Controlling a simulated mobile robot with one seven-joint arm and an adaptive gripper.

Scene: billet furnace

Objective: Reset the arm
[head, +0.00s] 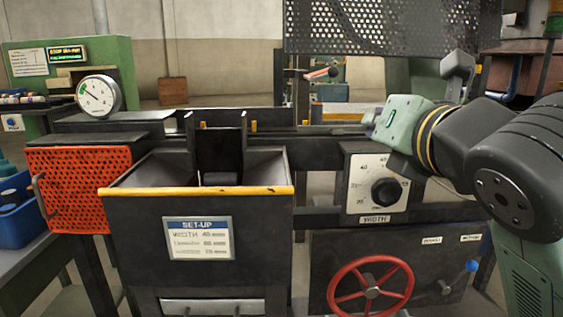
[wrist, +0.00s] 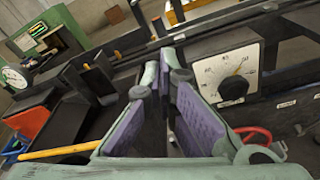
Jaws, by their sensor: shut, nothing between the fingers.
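My arm comes in from the right in the head view. My gripper (head: 374,122) is pale green and points left, in front of the machine's rail and just above the dial. In the wrist view my gripper (wrist: 166,62) shows its two fingers with purple inner pads, shut and with nothing between them. The black WIDTH dial knob (head: 386,192) sits on a white plate below the gripper. The dial also shows in the wrist view (wrist: 233,89), right of the fingers, and nothing touches it.
A dark hopper with a yellow front edge (head: 200,190) stands left of the dial. A red handwheel (head: 371,292) is below it. A perforated guard (head: 380,28) hangs above. An orange perforated panel (head: 78,186), a round gauge (head: 98,95) and a blue bin (head: 22,222) are at left.

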